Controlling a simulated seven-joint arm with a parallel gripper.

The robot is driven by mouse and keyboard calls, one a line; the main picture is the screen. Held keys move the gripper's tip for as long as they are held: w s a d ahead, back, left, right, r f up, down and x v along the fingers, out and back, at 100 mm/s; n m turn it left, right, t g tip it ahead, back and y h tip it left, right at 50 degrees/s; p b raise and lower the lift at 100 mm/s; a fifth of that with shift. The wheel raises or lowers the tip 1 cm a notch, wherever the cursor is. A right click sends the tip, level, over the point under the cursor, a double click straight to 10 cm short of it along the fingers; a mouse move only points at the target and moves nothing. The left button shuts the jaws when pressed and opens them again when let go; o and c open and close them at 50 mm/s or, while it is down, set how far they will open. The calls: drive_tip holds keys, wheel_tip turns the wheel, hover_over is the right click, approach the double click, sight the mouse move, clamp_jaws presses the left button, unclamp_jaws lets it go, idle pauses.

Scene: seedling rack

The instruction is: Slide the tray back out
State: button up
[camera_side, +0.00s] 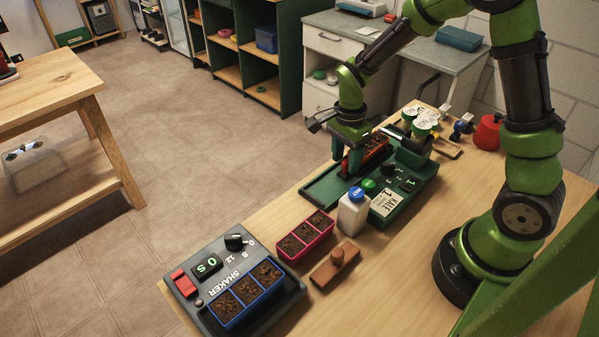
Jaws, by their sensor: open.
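A red tray (375,153) with dark soil sits on the green bench unit (320,190), partly hidden by my gripper and the unit's raised part. My gripper (347,168) is open and points down at the tray's near left end. A bit of red shows by the fingertips; I cannot tell whether they touch it. The unit has a green button (369,186) and a paper label (384,203) on its near right side. The left part of its deck is bare.
A shaker (190,266) holds a blue-rimmed tray (247,292). Labelled jars (423,127) and a red pot (487,133) stand behind.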

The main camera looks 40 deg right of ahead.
clamp_jaws()
idle(0.3)
drive_tip(key=a, duration=0.9)
drive_tip(key=shift+a, duration=0.35)
drive_tip(key=shift+c, duration=1.7)
unclamp_jaws()
drive_tip(key=o, duration=0.3)
drive_tip(key=shift+o, duration=0.2)
drive_tip(key=shift+d, duration=0.1)
